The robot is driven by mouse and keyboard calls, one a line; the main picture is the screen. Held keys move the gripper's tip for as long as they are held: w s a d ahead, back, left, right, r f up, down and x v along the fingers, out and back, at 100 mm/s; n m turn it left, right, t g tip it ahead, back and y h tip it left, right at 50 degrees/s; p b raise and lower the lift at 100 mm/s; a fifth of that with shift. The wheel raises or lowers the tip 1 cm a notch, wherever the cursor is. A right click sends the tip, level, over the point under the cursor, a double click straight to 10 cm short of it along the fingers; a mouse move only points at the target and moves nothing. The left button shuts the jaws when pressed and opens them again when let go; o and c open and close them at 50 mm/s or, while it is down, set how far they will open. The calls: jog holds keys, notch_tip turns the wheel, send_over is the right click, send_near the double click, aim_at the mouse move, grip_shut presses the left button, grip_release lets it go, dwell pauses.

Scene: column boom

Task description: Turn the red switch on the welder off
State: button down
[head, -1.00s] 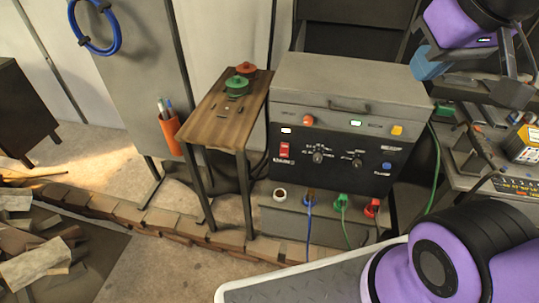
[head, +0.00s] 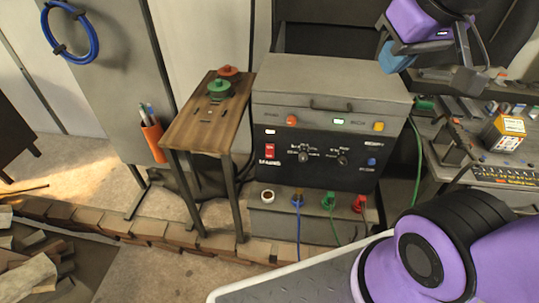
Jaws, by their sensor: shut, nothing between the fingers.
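The welder (head: 333,103) is a grey box with a dark front panel, standing in the middle of the head view. Its red switch (head: 269,151) is a small rocker at the left of the panel, in plain sight; its position is too small to tell. A small lit white window (head: 270,132) is above it. My gripper (head: 468,80) is at the upper right, beyond the welder's right side, shut and empty. It is well apart from the switch and touches nothing that I can see. A blue part (head: 394,57) of the hand hangs near the welder's top right corner.
A narrow wooden stand (head: 205,110) with red and green knobs is left of the welder. Cables hang from coloured plugs on the grey base (head: 270,222). A cluttered bench (head: 450,185) is at the right. The space before the panel is open.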

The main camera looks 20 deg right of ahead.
aim_at(269, 155)
jog(key=w+a+f+n, duration=0.2)
jog(key=w+f+n, duration=0.1)
jog(key=w+f, duration=0.65)
jog(key=w+a+f+n, duration=0.1)
jog(key=w+f+n, duration=0.1)
jog(key=w+f, duration=0.8)
jog(key=w+a+f+n, duration=0.1)
jog(key=w+f+n, duration=0.1)
jog(key=f, duration=0.6)
jog(key=w+a+f+n+y, duration=0.1)
jog(key=w+a+f+n, duration=0.1)
jog(key=f, duration=0.6)
jog(key=w+a+f+n+t, duration=0.1)
jog(key=w+a+f+n, duration=0.1)
jog(key=f, duration=0.6)
jog(key=shift+w+y, duration=0.3)
jog(key=shift+w, duration=0.6)
jog(key=shift+f, duration=0.1)
jog(key=shift+w+d+f, duration=0.15)
jog(key=shift+w+f, duration=2.1)
jog(key=shift+w, duration=0.05)
jog(key=shift+w+d+f, duration=0.1)
jog(key=shift+w+f, duration=2.1)
jog(key=shift+w, duration=0.05)
